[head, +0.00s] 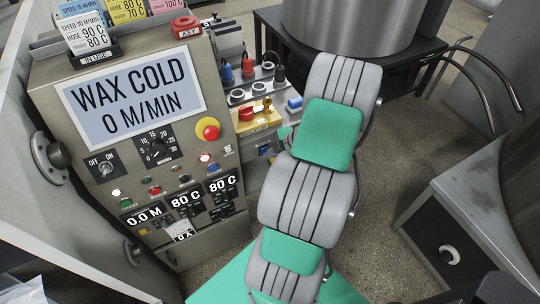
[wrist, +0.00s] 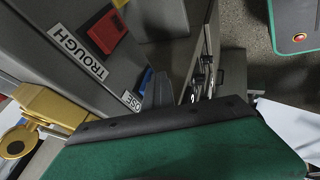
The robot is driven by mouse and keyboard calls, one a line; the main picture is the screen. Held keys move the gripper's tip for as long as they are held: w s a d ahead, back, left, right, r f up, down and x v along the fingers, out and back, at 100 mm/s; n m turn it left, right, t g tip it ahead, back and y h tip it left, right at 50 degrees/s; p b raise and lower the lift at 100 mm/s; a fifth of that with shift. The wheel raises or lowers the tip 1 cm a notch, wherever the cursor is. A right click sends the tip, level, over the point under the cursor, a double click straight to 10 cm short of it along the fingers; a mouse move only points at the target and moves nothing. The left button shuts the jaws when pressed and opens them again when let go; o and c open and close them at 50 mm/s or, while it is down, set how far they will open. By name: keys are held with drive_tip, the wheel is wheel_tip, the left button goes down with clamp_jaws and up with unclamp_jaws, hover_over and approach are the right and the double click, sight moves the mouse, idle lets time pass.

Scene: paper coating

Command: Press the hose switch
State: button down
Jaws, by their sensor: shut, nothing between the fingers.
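The hose switch looks to be the blue piece (wrist: 147,79) beside a partly hidden label reading "OSE" (wrist: 132,100) in the wrist view. A red switch (wrist: 108,33) lies beside the "TROUGH" label (wrist: 78,52). My gripper (wrist: 160,88) shows as dark grey fingers, shut and empty, just right of the blue piece in the picture. I cannot tell whether they touch. In the head view my arm hides most of the gripper.
A yellow bar (head: 258,121) with a knob stands on the bench. The grey control cabinet (head: 75,130) reads "WAX COLD 0 M/MIN" and stands left of my arm. A metal drum (head: 350,25) is behind. A grey cabinet (head: 480,210) stands right, with open floor between.

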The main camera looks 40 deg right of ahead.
drive_tip(key=shift+r, duration=0.15)
drive_tip(key=shift+r, duration=0.75)
drive_tip(key=s+a+f+b+v, duration=0.1)
drive_tip(key=s+v, duration=0.1)
drive_tip(key=v, duration=1)
drive_tip(key=shift+s+a, duration=0.2)
